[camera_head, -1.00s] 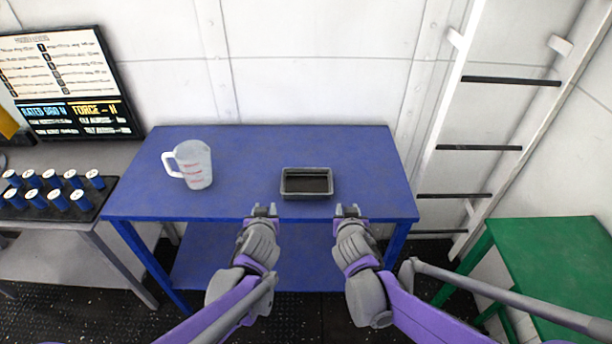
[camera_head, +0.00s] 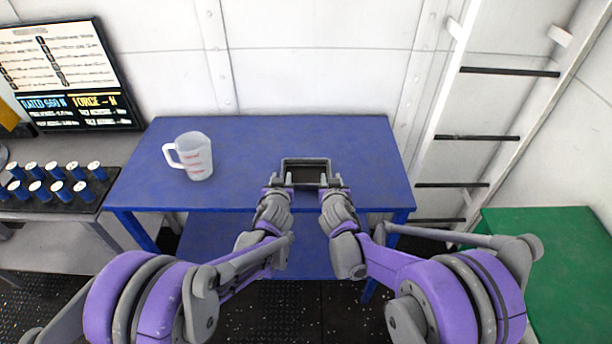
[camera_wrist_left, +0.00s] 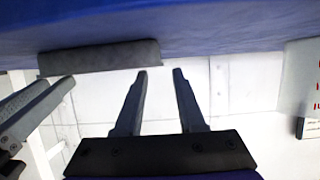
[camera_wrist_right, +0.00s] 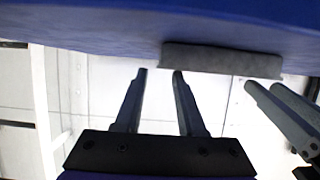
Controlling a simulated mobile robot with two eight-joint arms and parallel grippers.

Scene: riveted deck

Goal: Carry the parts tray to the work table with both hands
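The parts tray (camera_head: 306,160) is a small dark grey rectangular tray on the blue table (camera_head: 270,140), near its front edge. Its wall shows in the left wrist view (camera_wrist_left: 95,58) and the right wrist view (camera_wrist_right: 222,61). My left gripper (camera_head: 277,181) is open at the tray's left front corner. My right gripper (camera_head: 331,181) is open at its right front corner. Both wrist views show spread, empty fingers with tips close to the tray wall; contact cannot be told. Which table is the work table is not marked.
A clear measuring jug (camera_head: 198,160) stands on the blue table to the left. A green table (camera_head: 560,255) is at the right, with its visible top bare. A ladder (camera_head: 455,120) leans at the back right. A grey bench (camera_head: 40,240) at the left holds several blue cylinders (camera_head: 58,190).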

